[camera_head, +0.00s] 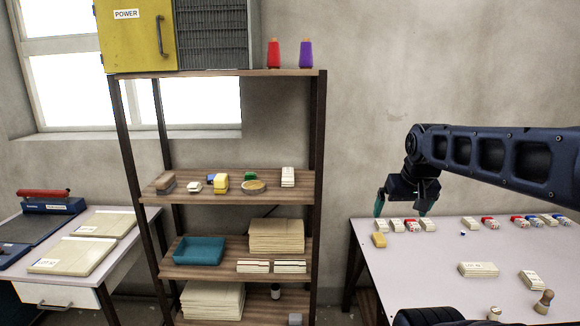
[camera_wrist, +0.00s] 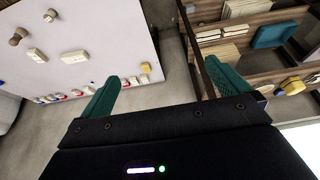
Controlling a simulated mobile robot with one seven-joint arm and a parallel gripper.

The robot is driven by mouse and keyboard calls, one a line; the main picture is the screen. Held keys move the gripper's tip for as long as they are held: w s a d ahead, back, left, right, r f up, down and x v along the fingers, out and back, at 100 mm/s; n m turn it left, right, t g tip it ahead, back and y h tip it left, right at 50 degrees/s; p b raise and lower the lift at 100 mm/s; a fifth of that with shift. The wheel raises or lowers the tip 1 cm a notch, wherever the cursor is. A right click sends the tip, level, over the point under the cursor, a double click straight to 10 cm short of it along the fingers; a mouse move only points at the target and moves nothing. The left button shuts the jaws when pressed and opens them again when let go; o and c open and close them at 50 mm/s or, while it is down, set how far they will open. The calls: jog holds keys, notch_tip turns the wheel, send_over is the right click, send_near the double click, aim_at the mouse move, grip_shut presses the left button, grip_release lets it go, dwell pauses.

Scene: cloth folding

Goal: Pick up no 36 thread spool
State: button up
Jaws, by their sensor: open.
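No number 36 is readable in either view, so I cannot tell which thing is the no 36 spool. A red thread spool (camera_head: 274,54) and a purple thread spool (camera_head: 306,55) stand upright on top of the shelf rack. My gripper (camera_head: 403,206) is open, with teal fingers pointing down, near the left back part of the right table, in front of or above the row of small items there. In the wrist view my gripper (camera_wrist: 160,76) has nothing between its fingers.
The right table (camera_head: 420,268) bears a row of small white, red and blue items (camera_head: 489,223), pale blocks (camera_head: 478,269) and a wooden stamp (camera_head: 544,302). The shelf rack (camera_head: 320,130) holds a teal tray (camera_head: 198,250) and wooden stacks. A yellow power cabinet (camera_head: 138,40) stands beside the spools.

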jog(key=c, duration=0.9)
jog(key=w+d+f+m, duration=0.4)
jog(key=w+d+f, duration=0.3)
jog(key=w+d, duration=0.25)
jog(key=m+g+h, duration=0.3)
jog(key=m+h, duration=0.1)
jog(key=m, duration=0.6)
send_over(495, 311)
jog(key=s+a, duration=0.2)
jog(key=a, duration=0.1)
notch_tip(495, 311, down, 31)
jog(key=shift+w+x, duration=0.15)
jog(key=shift+x, duration=1.5)
jog(key=shift+w+x, duration=0.15)
jog(key=shift+x, duration=1.5)
jog(key=shift+w+x, duration=0.2)
jog(key=shift+x, duration=1.45)
